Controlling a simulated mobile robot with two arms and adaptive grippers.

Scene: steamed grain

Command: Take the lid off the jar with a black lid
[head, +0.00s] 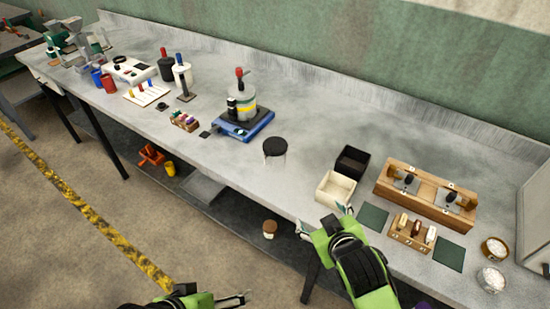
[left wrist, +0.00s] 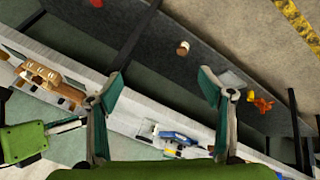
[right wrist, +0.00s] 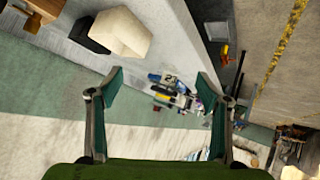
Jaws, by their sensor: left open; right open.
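The jar with a black lid (head: 274,148) stands upright near the front edge of the grey bench, its lid on top and its clear body (head: 275,160) faint below. I cannot make it out in either wrist view. My right gripper (head: 324,218) is open and empty, in front of the bench edge, right of and nearer than the jar; its fingers also show in the right wrist view (right wrist: 160,85). My left gripper (head: 235,299) is low at the bottom of the head view, apart from the jar; its open, empty fingers show in the left wrist view (left wrist: 162,85).
A cream box (head: 335,190) and a black box (head: 352,162) stand right of the jar. A blue device with a pot (head: 242,122) stands to its left. A small brown-topped jar (head: 270,228) is below the bench. The bench behind the black lid is clear.

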